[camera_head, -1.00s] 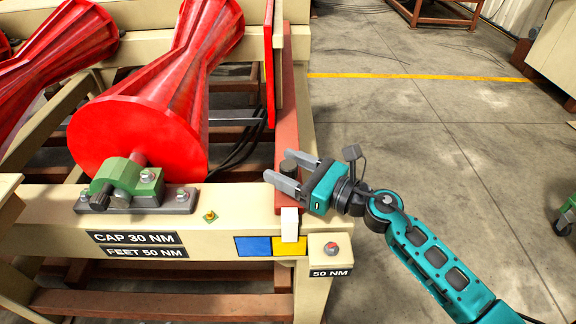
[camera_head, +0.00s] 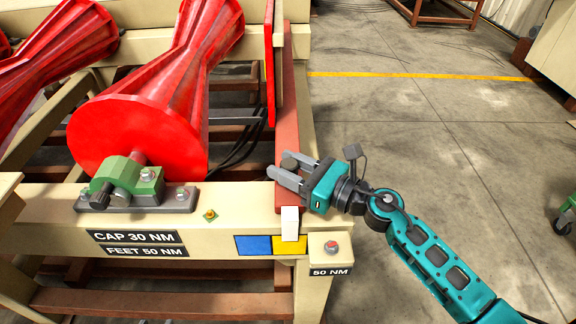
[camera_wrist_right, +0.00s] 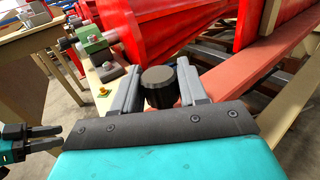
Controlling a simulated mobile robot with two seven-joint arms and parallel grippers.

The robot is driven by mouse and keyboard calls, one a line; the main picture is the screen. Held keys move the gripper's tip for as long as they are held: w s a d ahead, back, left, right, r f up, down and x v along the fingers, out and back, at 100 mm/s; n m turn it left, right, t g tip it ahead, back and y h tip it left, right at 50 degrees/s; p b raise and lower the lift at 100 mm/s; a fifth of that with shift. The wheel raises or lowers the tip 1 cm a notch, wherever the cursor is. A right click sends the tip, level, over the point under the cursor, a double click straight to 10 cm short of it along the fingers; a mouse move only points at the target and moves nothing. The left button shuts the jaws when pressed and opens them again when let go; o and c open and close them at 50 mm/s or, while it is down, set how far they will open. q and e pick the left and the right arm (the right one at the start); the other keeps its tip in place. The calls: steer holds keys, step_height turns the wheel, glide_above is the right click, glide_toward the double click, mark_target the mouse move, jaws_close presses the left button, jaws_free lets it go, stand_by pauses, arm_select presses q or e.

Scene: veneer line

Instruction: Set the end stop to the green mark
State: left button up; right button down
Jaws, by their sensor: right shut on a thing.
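The end stop is a long red bar (camera_head: 288,115) along the right side of the frame, with a dark knob (camera_head: 290,163) and a white pointer (camera_head: 290,222) at its near end. The pointer hangs over the yellow mark (camera_head: 291,246); a blue mark (camera_head: 253,246) lies to its left. I see no green mark. My right gripper (camera_head: 279,172) is shut on the knob, one finger on each side; the wrist view also shows the knob (camera_wrist_right: 159,87) between the fingers. My left gripper (camera_wrist_right: 45,140) shows only at the left edge of the wrist view, too small to judge.
A red roller (camera_head: 140,130) with a green bearing cap (camera_head: 128,177) stands left of the bar. A small green-and-yellow fitting (camera_head: 209,215) sits on the cream beam (camera_head: 190,238). A round-headed bolt (camera_head: 331,247) is at the corner.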

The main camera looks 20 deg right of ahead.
steer(key=d+b, duration=0.1)
steer(key=d, duration=0.1)
steer(key=s+d+b, duration=0.1)
steer(key=d, duration=0.1)
steer(key=s+d+b, duration=0.1)
steer(key=d+b, duration=0.1)
steer(key=d, duration=0.1)
steer(key=shift+d+f, duration=0.1)
steer(key=shift+f, duration=0.1)
steer(key=shift+d+r, duration=0.1)
steer(key=shift+d, duration=0.05)
steer(key=c, duration=1)
jaws_free()
steer(key=o, duration=0.3)
steer(key=shift+s+d, duration=0.1)
steer(key=shift+d, duration=0.1)
steer(key=shift+a+r, duration=0.1)
